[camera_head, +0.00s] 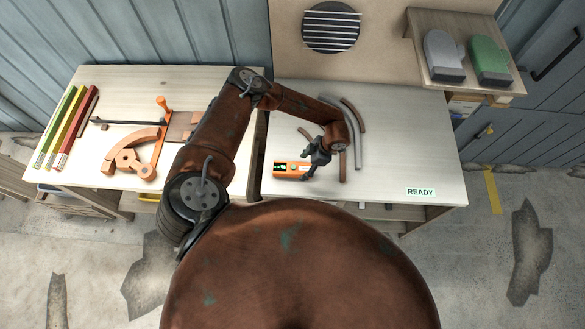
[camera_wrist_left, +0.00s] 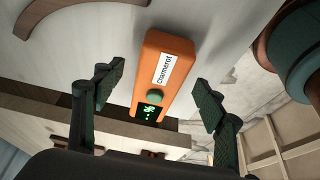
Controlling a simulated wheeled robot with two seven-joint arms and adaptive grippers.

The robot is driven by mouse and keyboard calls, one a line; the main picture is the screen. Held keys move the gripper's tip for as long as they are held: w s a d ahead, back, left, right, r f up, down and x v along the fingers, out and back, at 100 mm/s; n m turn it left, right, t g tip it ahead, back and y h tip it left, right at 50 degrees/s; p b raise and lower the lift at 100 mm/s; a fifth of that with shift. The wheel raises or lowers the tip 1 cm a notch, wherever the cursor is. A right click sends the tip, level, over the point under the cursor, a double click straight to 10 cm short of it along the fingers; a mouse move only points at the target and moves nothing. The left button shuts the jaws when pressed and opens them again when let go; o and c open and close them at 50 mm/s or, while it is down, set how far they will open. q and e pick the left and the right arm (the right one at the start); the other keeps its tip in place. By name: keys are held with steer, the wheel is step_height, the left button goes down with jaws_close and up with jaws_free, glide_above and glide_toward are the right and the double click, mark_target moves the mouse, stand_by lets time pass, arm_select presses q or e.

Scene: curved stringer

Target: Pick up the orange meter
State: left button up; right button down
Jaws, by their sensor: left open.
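The orange meter (camera_head: 289,170) lies on the right-hand light table, near its front left corner. In the left wrist view the orange meter (camera_wrist_left: 165,75) has a white label, a round green knob and a small lit display. My left gripper (camera_head: 317,158) is just right of the meter in the head view. In the wrist view my left gripper (camera_wrist_left: 158,98) is open, one finger on each side of the meter, with gaps between. Whether the fingertips are level with the meter is hard to tell. My right gripper is not in view.
Curved grey and brown strips (camera_head: 357,135) lie right of my left gripper. A READY sign (camera_head: 421,192) sits at the table's front right. Grey and green mitts (camera_head: 490,62) rest on a shelf. The left table holds colored bars (camera_head: 72,128) and an orange bending tool (camera_head: 160,145).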

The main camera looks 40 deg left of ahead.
arm_select(q)
steer(key=shift+x, duration=1.45)
steer(key=shift+d, duration=0.1)
steer(key=shift+c, duration=0.3)
steer(key=c, duration=1.2)
steer(key=shift+r, duration=0.1)
